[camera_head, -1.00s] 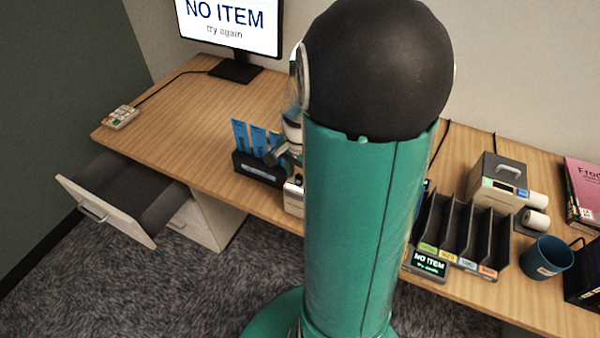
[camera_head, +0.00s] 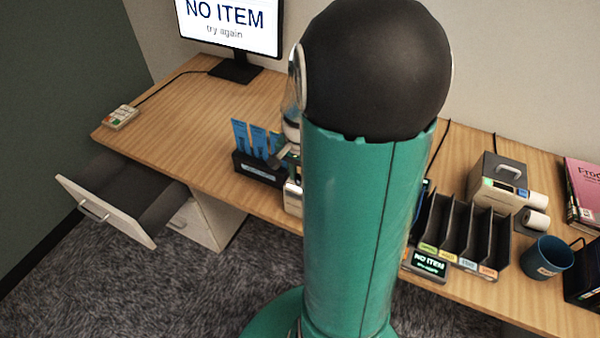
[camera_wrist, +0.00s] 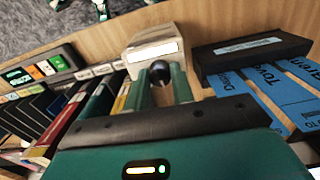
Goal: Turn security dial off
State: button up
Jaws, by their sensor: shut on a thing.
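A dark round knob (camera_wrist: 160,72), which looks like the security dial, sits at the front of a small white device (camera_wrist: 152,42) in the wrist view. My gripper (camera_wrist: 161,78) has its two green fingers closed around the knob, one on each side. The knob's markings and exact setting cannot be read. In the head view, the white device (camera_head: 293,197) shows only in part at the desk's front edge, since my green arm covers much of that area. My gripper is mostly hidden there.
A blue-card holder (camera_head: 259,166) stands just left of the device; it also shows in the wrist view (camera_wrist: 250,54). A dark slotted sorter (camera_head: 465,230) and a blue mug (camera_head: 547,258) are to the right. An open drawer (camera_head: 107,211) juts out at left. The monitor (camera_head: 232,25) reads "NO ITEM".

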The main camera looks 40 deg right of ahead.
jog(key=n, duration=0.5)
jog(key=shift+n, duration=2.1)
jog(key=o, duration=1)
jog(key=shift+r, duration=0.15)
notch_tip(320, 180, up, 14)
jog(key=shift+f, duration=0.2)
